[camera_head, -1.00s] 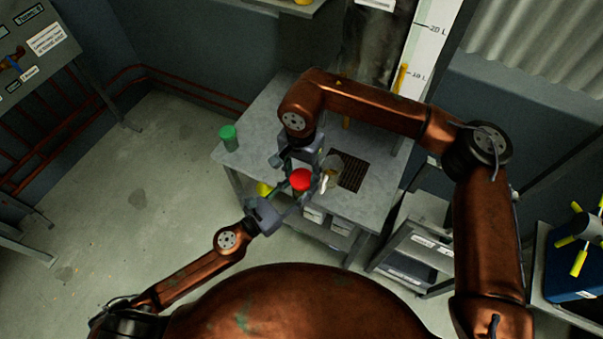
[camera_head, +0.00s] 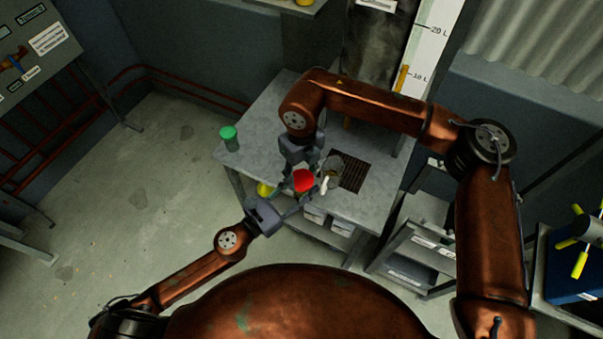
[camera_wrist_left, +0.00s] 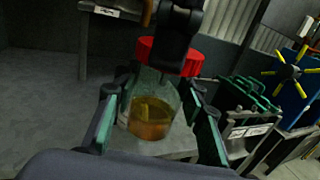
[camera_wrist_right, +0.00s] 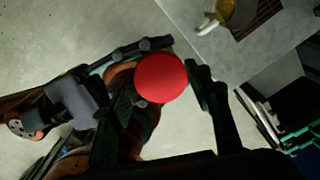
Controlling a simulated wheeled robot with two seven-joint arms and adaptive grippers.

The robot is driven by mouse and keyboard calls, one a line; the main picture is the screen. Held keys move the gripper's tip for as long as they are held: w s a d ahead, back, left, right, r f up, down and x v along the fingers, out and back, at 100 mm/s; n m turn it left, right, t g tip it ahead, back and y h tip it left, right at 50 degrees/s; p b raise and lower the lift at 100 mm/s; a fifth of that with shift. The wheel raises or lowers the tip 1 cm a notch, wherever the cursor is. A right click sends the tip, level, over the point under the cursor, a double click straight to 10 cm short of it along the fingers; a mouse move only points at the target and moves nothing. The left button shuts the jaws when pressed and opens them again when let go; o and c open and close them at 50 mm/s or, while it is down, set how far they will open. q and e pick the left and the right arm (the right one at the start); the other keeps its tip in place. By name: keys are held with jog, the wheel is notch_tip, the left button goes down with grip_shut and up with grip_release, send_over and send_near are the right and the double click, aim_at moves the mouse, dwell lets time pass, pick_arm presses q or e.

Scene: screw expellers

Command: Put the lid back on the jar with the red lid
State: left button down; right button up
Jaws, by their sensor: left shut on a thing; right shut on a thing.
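The jar (camera_wrist_left: 152,110) is clear glass with amber liquid in its lower part. My left gripper (camera_wrist_left: 155,125) holds it between its fingers, roughly upright, off the floor. The red lid (camera_wrist_left: 170,56) sits at the jar's mouth. It also shows in the head view (camera_head: 304,180) and in the right wrist view (camera_wrist_right: 160,77). I cannot tell whether it is fully seated. My right gripper (camera_wrist_right: 165,75) is shut on the lid from above. In the head view the lid and fingers hide most of the jar.
A green-lidded jar (camera_head: 229,138) stands at the left corner of the grey table (camera_head: 262,125). A glass vessel (camera_wrist_right: 238,14) with a white handle stands near the floor grate-like panel (camera_head: 354,174) on the tabletop.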

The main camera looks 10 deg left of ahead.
jog(key=m, duration=0.4)
jog(key=shift+w, duration=0.1)
jog(key=m, duration=0.6)
jog(key=shift+d, duration=0.1)
jog(key=m, duration=0.5)
jog(key=shift+m, duration=0.4)
jog(key=m, duration=0.4)
jog(key=o, duration=0.8)
jog(key=shift+d, duration=0.1)
notch_tip(320, 180, up, 12)
